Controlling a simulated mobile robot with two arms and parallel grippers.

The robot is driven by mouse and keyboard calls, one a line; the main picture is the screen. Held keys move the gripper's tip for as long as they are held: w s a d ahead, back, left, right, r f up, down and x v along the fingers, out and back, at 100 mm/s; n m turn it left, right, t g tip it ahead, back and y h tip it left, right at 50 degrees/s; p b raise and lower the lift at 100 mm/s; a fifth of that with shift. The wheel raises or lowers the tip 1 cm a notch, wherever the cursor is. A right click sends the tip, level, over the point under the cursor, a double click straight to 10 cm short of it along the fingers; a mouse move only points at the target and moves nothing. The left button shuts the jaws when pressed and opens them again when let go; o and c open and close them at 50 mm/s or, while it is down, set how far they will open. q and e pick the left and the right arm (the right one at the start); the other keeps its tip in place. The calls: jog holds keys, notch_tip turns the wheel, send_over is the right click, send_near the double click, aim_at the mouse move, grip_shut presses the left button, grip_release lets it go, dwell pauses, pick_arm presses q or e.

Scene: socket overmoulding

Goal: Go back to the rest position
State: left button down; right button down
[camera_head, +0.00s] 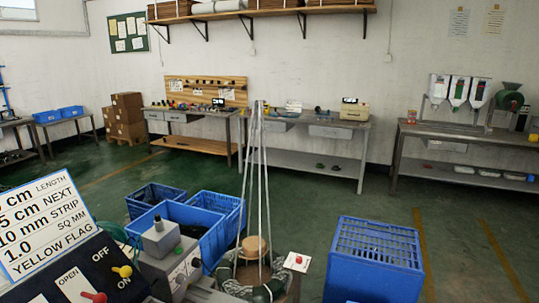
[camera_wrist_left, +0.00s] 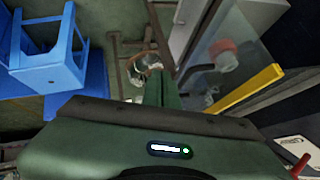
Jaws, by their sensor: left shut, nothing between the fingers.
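In the left wrist view, my left gripper (camera_wrist_left: 158,88) shows as a green housing with two narrow green fingers pointing up the picture. The fingers are together and hold nothing. They point toward the floor area and touch nothing that I can make out. Neither gripper shows in the head view, and my right gripper shows in no frame.
A control panel (camera_head: 82,284), a sign (camera_head: 45,225) and a grey machine (camera_head: 172,262) stand at the front left. Blue crates (camera_head: 372,262) stand on the green floor. A blue stool (camera_wrist_left: 48,55) and yellow bar (camera_wrist_left: 243,91) flank the gripper. Workbenches (camera_head: 335,131) line the back wall.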

pick_arm(q)
jog(key=s+f+n+g, duration=0.3)
jog(key=s+f+g, duration=0.2)
jog(key=s, duration=0.6)
notch_tip(320, 180, down, 27)
jog(key=s+g, duration=0.1)
jog(key=s, duration=0.2)
jog(key=s+a+f+g, duration=0.1)
jog(key=s+a+f, duration=0.2)
jog(key=s+f, duration=1.3)
jog(key=shift+s+h, duration=0.2)
jog(key=shift+h, duration=0.1)
jog(key=shift+a, duration=0.1)
